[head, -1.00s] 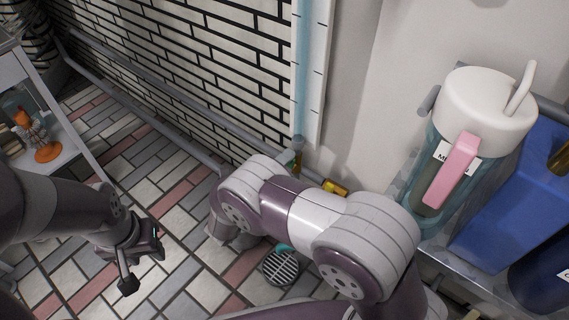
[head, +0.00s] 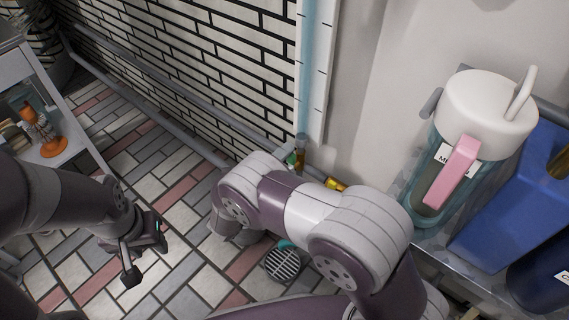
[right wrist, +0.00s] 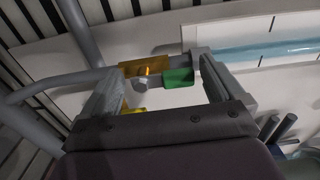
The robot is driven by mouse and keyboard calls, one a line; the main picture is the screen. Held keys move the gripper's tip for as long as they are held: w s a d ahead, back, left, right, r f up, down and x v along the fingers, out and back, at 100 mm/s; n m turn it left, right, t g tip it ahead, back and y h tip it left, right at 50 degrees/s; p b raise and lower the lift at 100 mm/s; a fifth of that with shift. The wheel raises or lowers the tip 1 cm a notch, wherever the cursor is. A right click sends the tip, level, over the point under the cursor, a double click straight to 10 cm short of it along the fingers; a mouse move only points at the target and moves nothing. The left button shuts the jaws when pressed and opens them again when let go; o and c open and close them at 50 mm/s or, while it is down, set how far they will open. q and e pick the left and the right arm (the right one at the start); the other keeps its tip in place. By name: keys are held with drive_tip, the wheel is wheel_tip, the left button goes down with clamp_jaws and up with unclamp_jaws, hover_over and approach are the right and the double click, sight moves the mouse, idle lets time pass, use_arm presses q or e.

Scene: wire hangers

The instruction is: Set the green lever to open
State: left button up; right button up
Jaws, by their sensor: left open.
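The green lever (right wrist: 178,77) is a small green block beside a brass valve body (right wrist: 145,67) on a grey pipe in the right wrist view. In the head view a small bit of green (head: 291,158) shows at the foot of the clear blue tube, mostly hidden by my right arm. My right gripper (right wrist: 160,70) is open, with one finger on either side of the lever and valve; I cannot tell whether either finger touches. It is hidden in the head view. My left gripper (head: 146,258) is open and empty above the tiled floor, well away from the valve.
A clear blue tube (head: 311,70) on a white board runs up the wall. Another brass fitting (head: 335,184) sits to its right. A shelf at right holds a lidded jug (head: 455,150) and a blue container (head: 510,205). A floor drain (head: 283,263) lies below my right arm.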

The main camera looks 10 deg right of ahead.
drive_tip(key=p+v, duration=0.3)
drive_tip(key=v, duration=0.9)
drive_tip(key=shift+s+a+p, duration=0.25)
drive_tip(key=shift+p, duration=0.15)
